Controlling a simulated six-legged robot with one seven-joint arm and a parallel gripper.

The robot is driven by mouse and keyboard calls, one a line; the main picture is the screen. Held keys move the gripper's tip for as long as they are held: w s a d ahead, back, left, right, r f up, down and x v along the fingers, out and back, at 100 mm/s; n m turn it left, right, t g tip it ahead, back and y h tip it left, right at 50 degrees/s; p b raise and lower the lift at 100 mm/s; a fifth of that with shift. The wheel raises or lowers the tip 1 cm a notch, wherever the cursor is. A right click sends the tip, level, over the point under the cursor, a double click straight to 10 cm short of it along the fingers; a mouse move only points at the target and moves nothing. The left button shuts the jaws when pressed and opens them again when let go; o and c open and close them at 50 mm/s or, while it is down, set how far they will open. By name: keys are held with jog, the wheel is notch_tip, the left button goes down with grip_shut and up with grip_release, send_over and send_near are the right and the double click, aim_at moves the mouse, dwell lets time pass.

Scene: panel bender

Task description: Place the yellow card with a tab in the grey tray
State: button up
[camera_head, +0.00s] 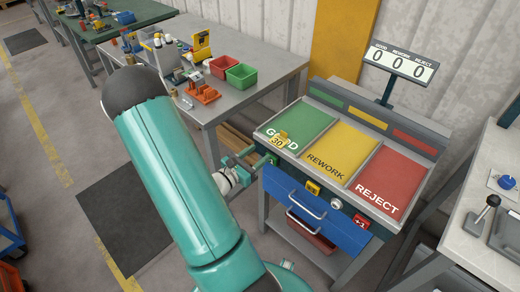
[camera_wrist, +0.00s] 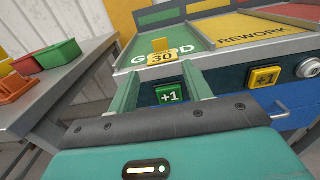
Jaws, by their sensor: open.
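The yellow card with a tab (camera_head: 279,140) sits at the near edge of the green GOOD lane, by the lettering. In the wrist view the card (camera_wrist: 161,57) shows the number 30, with its tab standing up behind. My gripper (camera_head: 252,158) is open in front of the sorting stand, below the card and apart from it. In the wrist view a green +1 button (camera_wrist: 169,94) shows between the fingers of my gripper (camera_wrist: 163,88), with nothing held. I cannot tell for sure which thing is the grey tray; a grey bin (camera_head: 150,62) stands on the left table.
The sorting stand has a yellow REWORK lane (camera_head: 340,151), a red REJECT lane (camera_head: 389,180), blue drawers (camera_head: 335,226) and a counter sign (camera_head: 401,64). Red and green bins (camera_head: 241,74) and an orange block (camera_head: 203,92) sit on the left table. A lever (camera_head: 485,212) stands at right.

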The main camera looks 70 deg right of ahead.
jog(key=shift+w+a+r, duration=0.1)
jog(key=shift+a, duration=0.05)
jog(key=w+a+r+m+t+y, duration=0.2)
jog(key=w+a+r+m+y, duration=0.1)
jog(key=a, duration=0.7)
jog(key=w+a+r+m+t+y, duration=0.3)
jog(key=a+r, duration=0.4)
jog(key=a, duration=0.3)
jog(key=w+a+r+m+t+y, duration=0.2)
jog(key=w+a+r+m+y, duration=0.3)
jog(key=a, duration=0.5)
jog(key=shift+a+r+m+y, duration=0.25)
jog(key=shift+r+m+y, duration=0.4)
jog(key=shift+m, duration=0.35)
jog(key=shift+o, duration=0.5)
jog(key=a+r+t+y, duration=0.4)
jog(key=a+r, duration=0.3)
jog(key=a, duration=0.5)
jog(key=shift+w+a+r+t, duration=0.2)
jog(key=shift+w+t, duration=0.2)
jog(key=shift+t, duration=0.4)
jog(key=shift+d, duration=0.1)
